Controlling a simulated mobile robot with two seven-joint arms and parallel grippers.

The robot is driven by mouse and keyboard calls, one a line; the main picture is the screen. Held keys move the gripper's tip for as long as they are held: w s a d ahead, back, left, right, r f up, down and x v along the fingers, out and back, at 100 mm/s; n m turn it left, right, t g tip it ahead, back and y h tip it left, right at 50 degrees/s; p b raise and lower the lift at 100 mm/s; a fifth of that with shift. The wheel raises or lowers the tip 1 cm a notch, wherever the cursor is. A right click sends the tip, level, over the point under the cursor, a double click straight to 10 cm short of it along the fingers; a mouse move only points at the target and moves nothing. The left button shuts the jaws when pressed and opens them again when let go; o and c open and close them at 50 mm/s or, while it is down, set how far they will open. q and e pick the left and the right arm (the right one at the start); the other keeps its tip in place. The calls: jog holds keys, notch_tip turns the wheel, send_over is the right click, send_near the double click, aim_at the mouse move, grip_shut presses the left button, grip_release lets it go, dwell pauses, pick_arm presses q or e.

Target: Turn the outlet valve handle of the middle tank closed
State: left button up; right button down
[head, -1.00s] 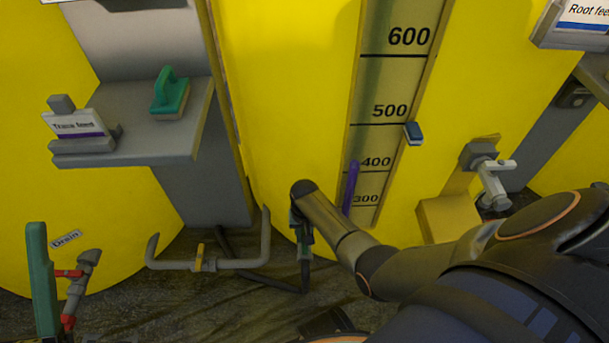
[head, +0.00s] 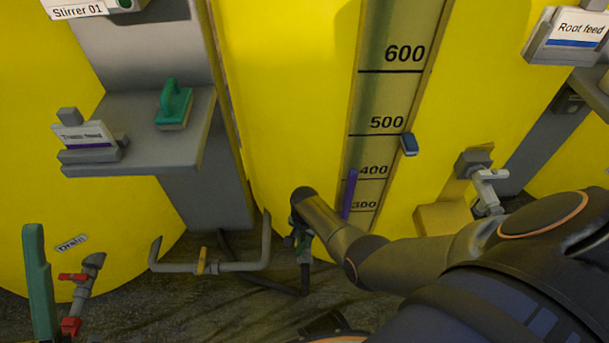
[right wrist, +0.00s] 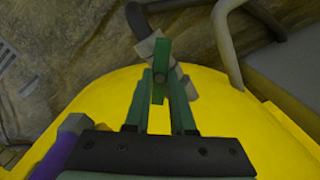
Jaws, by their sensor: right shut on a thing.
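The middle tank (head: 285,90) is the yellow one with the level scale. My right gripper (head: 302,240) is low at its front, at the valve on the outlet pipe, and my arm hides much of the valve. In the right wrist view, my right gripper (right wrist: 160,98) has its two green fingers on either side of a green valve handle (right wrist: 160,68) and is shut on it. The handle lies over a pale valve body (right wrist: 146,46) and points up and down in that picture.
A grey pipe with a yellow fitting (head: 202,262) runs low on the left. A shelf (head: 150,155) holds a green-handled block (head: 175,103). A pale-handled valve (head: 488,178) is at right.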

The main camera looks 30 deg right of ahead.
jog(key=m, duration=0.4)
jog(key=shift+m, duration=0.4)
jog(key=m, duration=0.5)
jog(key=shift+m, duration=0.7)
jog(key=c, duration=0.8)
grip_release()
jog(key=shift+o, duration=0.2)
jog(key=shift+p, duration=0.35)
